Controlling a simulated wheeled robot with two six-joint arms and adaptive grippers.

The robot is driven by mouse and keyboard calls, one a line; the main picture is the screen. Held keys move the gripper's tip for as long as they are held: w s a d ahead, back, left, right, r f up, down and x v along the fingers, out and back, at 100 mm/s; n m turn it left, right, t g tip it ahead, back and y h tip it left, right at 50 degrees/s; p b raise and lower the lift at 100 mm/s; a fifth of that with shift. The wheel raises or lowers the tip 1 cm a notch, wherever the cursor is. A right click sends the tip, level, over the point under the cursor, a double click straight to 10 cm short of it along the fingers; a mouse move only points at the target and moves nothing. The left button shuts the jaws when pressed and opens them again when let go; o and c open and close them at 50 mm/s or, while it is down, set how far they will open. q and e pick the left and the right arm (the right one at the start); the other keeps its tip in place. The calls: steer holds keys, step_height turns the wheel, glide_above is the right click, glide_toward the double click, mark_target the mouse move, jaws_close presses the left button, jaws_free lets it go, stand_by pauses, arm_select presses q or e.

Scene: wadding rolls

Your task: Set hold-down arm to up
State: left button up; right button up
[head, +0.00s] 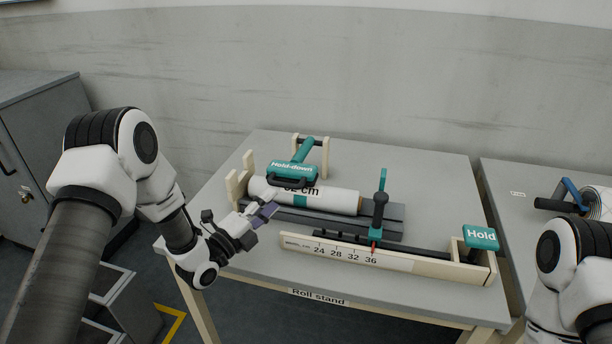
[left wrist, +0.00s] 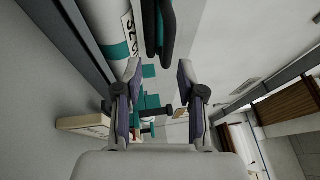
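The teal hold-down arm (head: 304,150) with its "Hold-down" plate reaches forward from a cream bracket at the back of the roll stand. It is lowered, its front end over the white roll (head: 335,198). A black handle (head: 288,181) is at its front; a black bar, apparently this handle, shows at the top of the left wrist view (left wrist: 158,30). My left gripper (head: 264,210) is in front of and below the handle, near the roll's left end. In the left wrist view its fingers (left wrist: 158,78) are apart, with nothing held. My right gripper is out of view.
A cream ruler rail (head: 345,254) runs along the table front, with a teal and black upright (head: 380,205) behind it. A teal "Hold" plate (head: 481,238) is at the right end. The rear right tabletop (head: 430,175) is clear.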

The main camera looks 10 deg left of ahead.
mark_target(284, 183)
arm_select(q)
steer(key=shift+w+d+r+p, duration=0.2)
steer(key=shift+w+r+p, duration=0.1)
steer(key=shift+w+r, duration=0.5)
steer(key=x, duration=0.4)
steer(key=shift+w+d+f, duration=0.15)
steer(key=shift+d+f, duration=0.1)
steer(key=shift+a+r, duration=0.15)
jaws_close()
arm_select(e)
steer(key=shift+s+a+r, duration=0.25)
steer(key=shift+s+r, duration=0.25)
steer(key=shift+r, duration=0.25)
